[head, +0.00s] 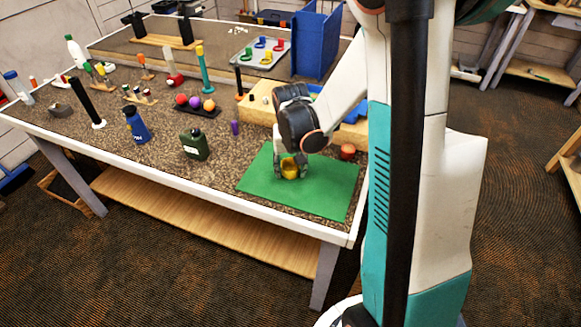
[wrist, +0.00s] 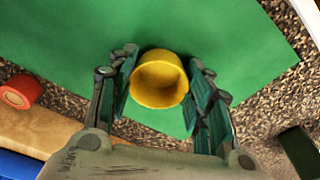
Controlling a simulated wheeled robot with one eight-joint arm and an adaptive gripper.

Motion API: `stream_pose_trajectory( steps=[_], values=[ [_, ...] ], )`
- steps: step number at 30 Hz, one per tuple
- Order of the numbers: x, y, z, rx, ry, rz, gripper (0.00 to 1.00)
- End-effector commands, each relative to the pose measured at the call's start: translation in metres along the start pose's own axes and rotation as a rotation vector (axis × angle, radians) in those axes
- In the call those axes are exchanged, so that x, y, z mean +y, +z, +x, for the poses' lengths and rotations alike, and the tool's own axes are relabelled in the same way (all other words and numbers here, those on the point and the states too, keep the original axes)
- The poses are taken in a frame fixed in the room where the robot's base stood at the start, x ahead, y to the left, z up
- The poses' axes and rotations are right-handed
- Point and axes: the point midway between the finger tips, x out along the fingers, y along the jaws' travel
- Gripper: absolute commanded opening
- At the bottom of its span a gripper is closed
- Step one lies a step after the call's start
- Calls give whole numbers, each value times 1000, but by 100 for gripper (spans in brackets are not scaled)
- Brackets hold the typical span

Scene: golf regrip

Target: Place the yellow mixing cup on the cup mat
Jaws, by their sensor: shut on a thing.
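The yellow mixing cup (wrist: 158,82) is upright between the two fingers of my gripper (wrist: 161,84) in the wrist view. My gripper is shut on it, with a finger pad at each side. In the head view the cup (head: 290,168) shows low under my gripper (head: 289,160). The green cup mat (head: 318,190) lies flat at the table's near right corner. The cup is over the mat, close to its back part. I cannot tell whether the cup's base touches the mat. The green mat (wrist: 225,40) also fills much of the wrist view.
A red cylinder (head: 347,151) stands just behind the mat, in front of a wooden tray (head: 262,113). A dark green canister (head: 194,144), a purple item (head: 235,127) and a blue bottle (head: 137,125) stand to the left. The mat's front part is clear.

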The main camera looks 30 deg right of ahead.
Motion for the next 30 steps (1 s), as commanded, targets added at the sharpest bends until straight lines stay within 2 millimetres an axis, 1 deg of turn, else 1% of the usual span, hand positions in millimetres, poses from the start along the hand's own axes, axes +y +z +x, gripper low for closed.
stream_pose_trajectory(
  steps=[3,7,8,9,10,11,20,23,26,30],
  values=[
    [0,0,-1,0,0,0,30],
    [0,0,3,0,0,0,30],
    [0,0,3,0,0,0,48],
    [0,0,2,0,0,0,57],
    [0,0,2,0,0,0,64],
    [0,0,2,0,0,0,66],
    [0,0,2,0,0,0,66],
    [0,0,-1,0,0,0,66],
    [0,0,-12,0,0,0,66],
    [0,0,-39,0,0,0,66]
  ],
)
